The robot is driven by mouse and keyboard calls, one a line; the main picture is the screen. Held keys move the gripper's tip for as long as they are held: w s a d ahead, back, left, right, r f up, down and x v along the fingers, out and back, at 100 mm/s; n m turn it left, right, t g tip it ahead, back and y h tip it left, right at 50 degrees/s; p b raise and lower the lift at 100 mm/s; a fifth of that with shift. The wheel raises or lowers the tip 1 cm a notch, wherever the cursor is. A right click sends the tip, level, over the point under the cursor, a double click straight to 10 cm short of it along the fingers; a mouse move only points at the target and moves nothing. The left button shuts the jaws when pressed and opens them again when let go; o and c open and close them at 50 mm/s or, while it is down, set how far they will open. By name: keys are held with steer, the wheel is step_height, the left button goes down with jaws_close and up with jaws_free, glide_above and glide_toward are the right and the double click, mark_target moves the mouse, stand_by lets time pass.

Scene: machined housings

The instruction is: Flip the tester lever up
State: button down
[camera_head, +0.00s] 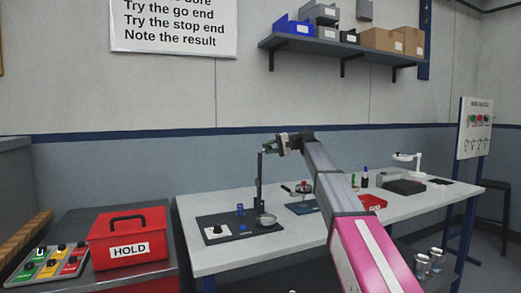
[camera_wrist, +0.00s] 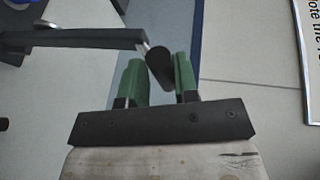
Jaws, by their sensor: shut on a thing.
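The tester is a black post (camera_head: 260,185) standing on a dark base plate (camera_head: 232,235) at the left of the white bench.
A small silver dish (camera_head: 266,220) and a blue part (camera_head: 240,209) are on the base plate. A red HOLD box (camera_head: 128,238) stands on the left cabinet. A red tray (camera_head: 372,202) and a white-armed device (camera_head: 405,180) are farther right. A loaded shelf (camera_head: 340,47) hangs above.

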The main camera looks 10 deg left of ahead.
steer(key=shift+w+d+f, duration=0.3)
steer(key=shift+w+d, duration=0.1)
steer(key=shift+d, duration=0.25)
steer(key=c, duration=0.9)
jaws_free()
steer(key=shift+c, duration=0.2)
steer(key=v, duration=1)
steer(key=shift+d, duration=0.35)
steer(key=shift+r, duration=0.1)
